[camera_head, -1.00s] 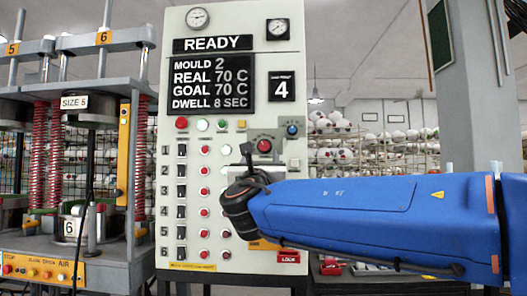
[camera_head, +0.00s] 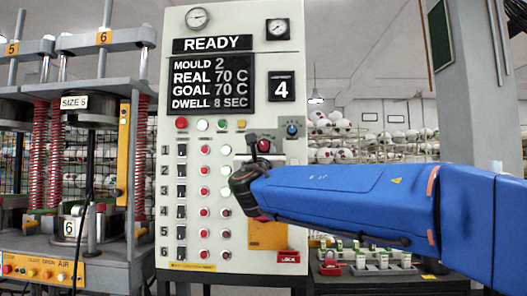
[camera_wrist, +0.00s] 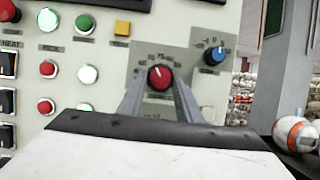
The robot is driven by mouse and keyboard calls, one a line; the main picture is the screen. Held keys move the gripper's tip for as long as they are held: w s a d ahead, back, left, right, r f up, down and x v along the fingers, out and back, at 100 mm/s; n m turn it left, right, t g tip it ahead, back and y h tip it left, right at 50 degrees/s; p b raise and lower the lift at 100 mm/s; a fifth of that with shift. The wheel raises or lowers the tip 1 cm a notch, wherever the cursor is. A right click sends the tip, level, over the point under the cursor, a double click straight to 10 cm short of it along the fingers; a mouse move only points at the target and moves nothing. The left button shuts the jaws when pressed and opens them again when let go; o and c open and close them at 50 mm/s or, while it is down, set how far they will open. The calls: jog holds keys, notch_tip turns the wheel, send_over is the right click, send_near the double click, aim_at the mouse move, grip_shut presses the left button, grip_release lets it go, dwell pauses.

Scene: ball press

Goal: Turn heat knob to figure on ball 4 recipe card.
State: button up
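The heat knob is most likely the red knob (camera_wrist: 160,77) on a numbered dial, in the middle of the wrist view. In the head view it is partly covered by my gripper (camera_head: 258,148). In the wrist view my gripper (camera_wrist: 159,88) has its two fingers apart, one at each side of the red knob; I cannot tell whether they touch it. The display (camera_head: 212,84) reads READY, mould 2, real 70 C, goal 70 C, dwell 8 sec. A black plate (camera_head: 282,87) beside it shows 4. I see no readable recipe card.
A smaller blue knob (camera_wrist: 215,55) sits right of the red one. A yellow button (camera_wrist: 122,28) and several red and green buttons lie to the left. Rows of black switches (camera_head: 181,191) run down the panel. A press (camera_head: 75,150) stands at left, and ball racks (camera_head: 375,150) behind.

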jog(key=shift+c, duration=0.6)
jog(key=shift+a+m+h, duration=0.2)
jog(key=shift+m+h, duration=0.4)
jog(key=shift+m, duration=0.5)
jog(key=m+h, duration=0.1)
jog(key=m, duration=0.1)
jog(key=m+h, duration=0.1)
jog(key=m, duration=0.2)
jog(key=shift+g+h, duration=0.3)
jog(key=shift+g, duration=0.1)
jog(key=o, duration=1)
jog(key=shift+o, duration=0.2)
jog(key=shift+s+a, duration=0.1)
jog(key=v, duration=1.7)
